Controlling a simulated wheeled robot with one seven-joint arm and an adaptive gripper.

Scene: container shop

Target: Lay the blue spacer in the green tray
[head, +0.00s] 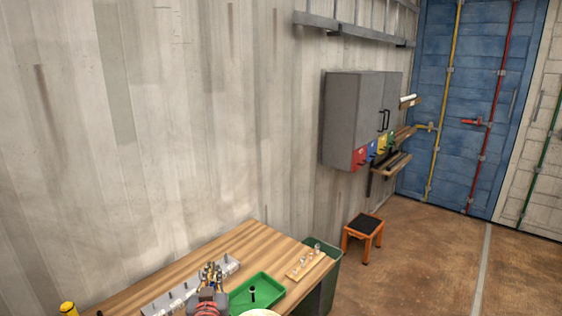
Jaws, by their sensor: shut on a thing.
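The green tray (270,281) lies on the wooden table at the bottom of the head view. A small dark upright thing with a pale part (252,293) shows inside it. My gripper (211,267) is just left of the tray, over or beside a grey block with several dark pegs (184,295). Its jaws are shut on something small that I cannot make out. I cannot pick out the blue spacer; it may be hidden by the gripper.
A wooden board with several small pegs (304,264) lies right of the tray. A dark green bin (328,272) stands beyond the table's right end. A yellow-topped thing (68,308) is at the lower left. Bare tabletop (235,240) lies behind the block, along the wall.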

